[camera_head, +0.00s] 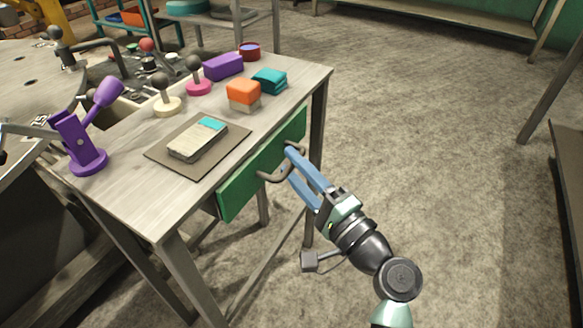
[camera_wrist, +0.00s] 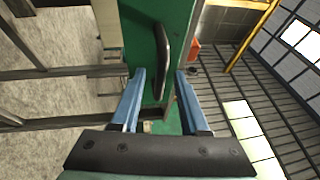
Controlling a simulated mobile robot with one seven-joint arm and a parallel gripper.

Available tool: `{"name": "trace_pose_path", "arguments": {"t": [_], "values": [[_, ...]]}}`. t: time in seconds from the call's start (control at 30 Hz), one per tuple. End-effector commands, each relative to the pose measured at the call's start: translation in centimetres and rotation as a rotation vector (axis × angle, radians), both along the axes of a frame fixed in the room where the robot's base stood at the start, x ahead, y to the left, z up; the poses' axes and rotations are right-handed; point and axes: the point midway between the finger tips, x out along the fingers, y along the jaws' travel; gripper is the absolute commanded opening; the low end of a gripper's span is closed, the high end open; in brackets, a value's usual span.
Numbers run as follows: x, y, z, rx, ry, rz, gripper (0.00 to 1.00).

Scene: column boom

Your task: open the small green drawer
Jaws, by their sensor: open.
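The small green drawer (camera_head: 240,183) sits under the top of the wooden table and looks closed. A dark curved handle (camera_head: 268,177) stands out from its front. My gripper (camera_head: 288,164) is at the handle with its blue fingers apart. In the wrist view the green drawer front (camera_wrist: 146,30) fills the upper middle, and the handle (camera_wrist: 162,62) runs lengthwise between the open fingers of my gripper (camera_wrist: 160,85). I cannot tell whether a finger touches the handle. Part of the handle is hidden by the fingers in the head view.
The tabletop (camera_head: 130,195) holds a brown mat (camera_head: 225,150) with a device on it, a purple lamp-like object (camera_head: 80,145), an orange block (camera_head: 243,92), teal cloths (camera_head: 270,80) and a purple box (camera_head: 223,66). The floor to the right (camera_head: 430,120) is clear.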

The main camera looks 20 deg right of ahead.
Motion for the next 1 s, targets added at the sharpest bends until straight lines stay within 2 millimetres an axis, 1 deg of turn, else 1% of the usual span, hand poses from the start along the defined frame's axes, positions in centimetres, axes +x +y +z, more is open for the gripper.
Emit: {"name": "trace_pose_path", "arguments": {"t": [0.03,0.13,0.4,0.43,0.57,0.6,0.67,0.7,1.0], "values": [[0.47,0.13,0.04,-0.001,-0.001,0.001,0.45],[0.94,0.28,0.10,-0.001,0.001,0.001,0.45],[1.07,0.31,0.18,-0.001,0.001,0.000,0.45],[1.07,0.30,0.19,-0.001,0.001,0.000,0.43],[1.05,0.29,0.18,-0.001,0.001,0.000,0.19],[1.05,0.29,0.18,-0.001,0.001,0.000,0.12],[1.04,0.29,0.18,-0.001,0.001,0.000,0.01],[1.04,0.29,0.18,-0.001,0.001,0.000,0.00],[1.03,0.28,0.18,-0.001,0.001,0.000,0.00]]}}
